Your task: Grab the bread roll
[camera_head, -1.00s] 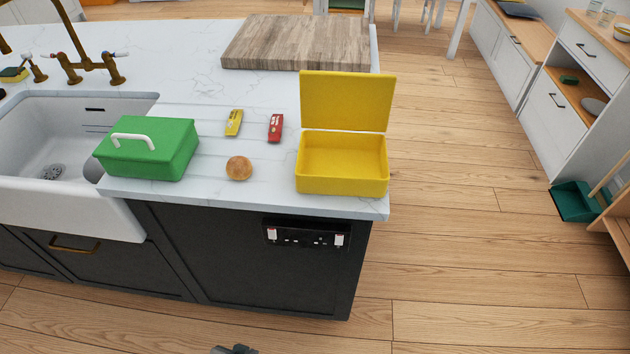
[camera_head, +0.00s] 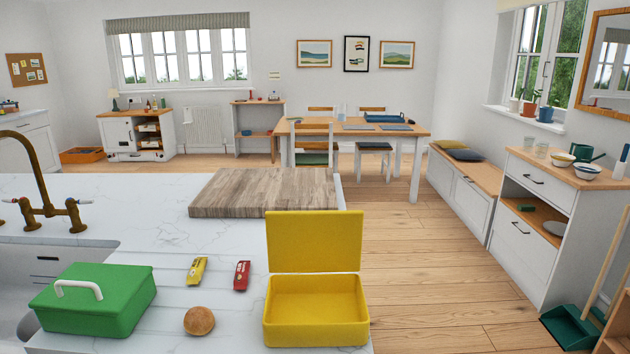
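The round, golden-brown bread roll (camera_head: 199,321) lies on the white marble counter in the head view. It sits between the green lidded box and the open yellow box, near the counter's front. Neither of my grippers shows in the head view now.
The green box (camera_head: 100,305) with a white handle stands left of the roll, beside the sink (camera_head: 25,275). The yellow box (camera_head: 316,318) has its lid raised and looks empty. A yellow packet (camera_head: 197,270) and a red packet (camera_head: 242,275) lie behind the roll. A wooden board (camera_head: 262,192) lies farther back.

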